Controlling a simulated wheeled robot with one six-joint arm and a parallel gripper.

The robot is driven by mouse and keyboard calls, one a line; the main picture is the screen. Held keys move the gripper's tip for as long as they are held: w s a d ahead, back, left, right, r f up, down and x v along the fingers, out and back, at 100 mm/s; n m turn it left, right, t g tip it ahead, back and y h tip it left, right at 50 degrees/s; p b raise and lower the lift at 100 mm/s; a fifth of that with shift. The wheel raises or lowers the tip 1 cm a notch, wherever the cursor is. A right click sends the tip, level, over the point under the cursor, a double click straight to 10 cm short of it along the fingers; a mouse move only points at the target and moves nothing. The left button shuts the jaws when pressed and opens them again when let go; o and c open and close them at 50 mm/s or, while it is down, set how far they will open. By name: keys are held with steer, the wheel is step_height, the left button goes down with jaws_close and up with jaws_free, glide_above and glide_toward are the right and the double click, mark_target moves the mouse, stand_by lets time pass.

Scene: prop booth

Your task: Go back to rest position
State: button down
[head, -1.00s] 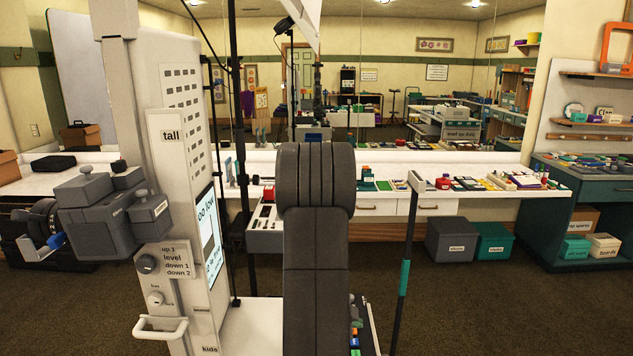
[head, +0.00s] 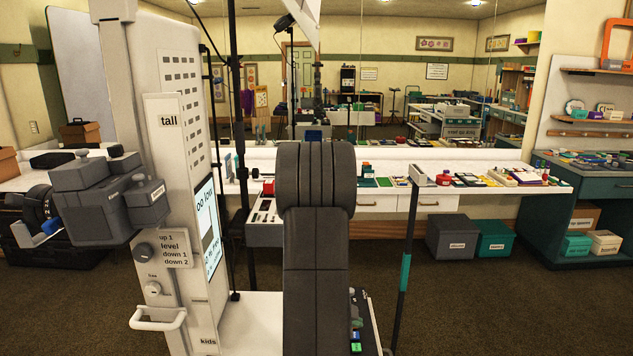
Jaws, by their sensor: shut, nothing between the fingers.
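A dark grey segmented arm link of mine (head: 315,240) stands upright in the middle of the head view. Its rounded top joint (head: 315,175) covers part of the white counter behind. My gripper cannot be made out in this view; its end of the arm is hidden or out of frame.
Close on the left stands a white machine (head: 165,205) with a screen, knob, handle and grey boxes (head: 100,205). A thin post (head: 406,250) stands right of my arm. A white counter (head: 540,187) with props runs behind; bins (head: 452,237) stand below. Carpet is clear at right.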

step_height(320, 180, down, 3)
steer(key=shift+b, duration=1.25)
steer(key=p, duration=0.3)
steer(key=shift+r+p, duration=0.35)
steer(key=shift+p, duration=0.05)
steer(key=shift+r+p, duration=0.75)
steer(key=shift+p, duration=0.05)
step_height(320, 180, down, 3)
steer(key=b, duration=0.2)
steer(key=shift+r+b, duration=0.15)
steer(key=shift+b, duration=1.05)
steer(key=shift+r+b, duration=0.1)
steer(key=shift+b, duration=0.35)
